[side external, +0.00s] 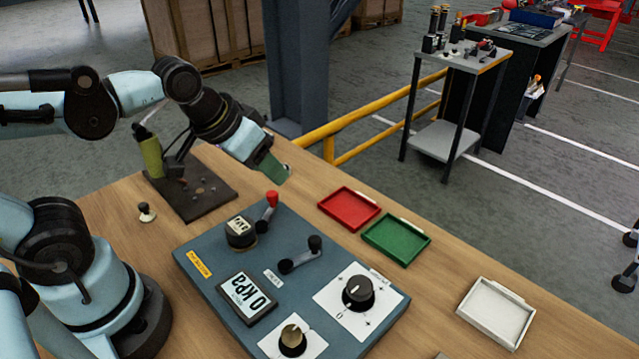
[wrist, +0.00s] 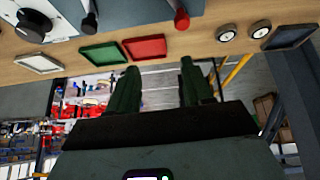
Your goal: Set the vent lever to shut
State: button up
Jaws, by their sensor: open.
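The blue-grey panel (side external: 215,265) lies on the wooden table and carries two levers. One lever has a red grip (side external: 271,198) and stands at the panel's far edge. The other has a black grip (side external: 315,243) and sits near the middle, beside a small white label too small to read. I cannot tell from lettering which one is the vent lever. In the wrist view the red grip (wrist: 181,18) and black grip (wrist: 90,22) show at the top. My gripper (side external: 274,170) is open and empty, above and beyond the red grip, touching nothing; its fingers (wrist: 160,85) are spread apart.
A display (side external: 247,296) reads 0 kPa. Dark knobs (side external: 358,293) (side external: 292,340) stand on the panel's near side. Red (side external: 349,208), green (side external: 396,240) and white (side external: 496,312) trays lie right of it. A dark plate (side external: 195,192) with an olive cylinder (side external: 151,158) lies behind.

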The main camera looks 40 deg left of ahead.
aim_at(315, 240)
jog(key=w+d+r+n+g, duration=0.1)
jog(key=d+r+n+g, duration=0.15)
jog(key=d+g, duration=0.6)
jog(key=shift+w+d+f+m+t, duration=0.1)
jog(key=shift+d+f+t, duration=0.25)
jog(key=shift+f, duration=1.5)
jog(key=shift+s+d+f+m+t, duration=0.1)
jog(key=shift+d+f+t, duration=0.25)
jog(key=shift+f, duration=1.5)
jog(key=shift+w+d+f+m+t, duration=0.1)
jog(key=shift+d+f+t, duration=0.25)
jog(key=shift+f, duration=1.5)
jog(key=shift+a, duration=0.1)
grip_shut()
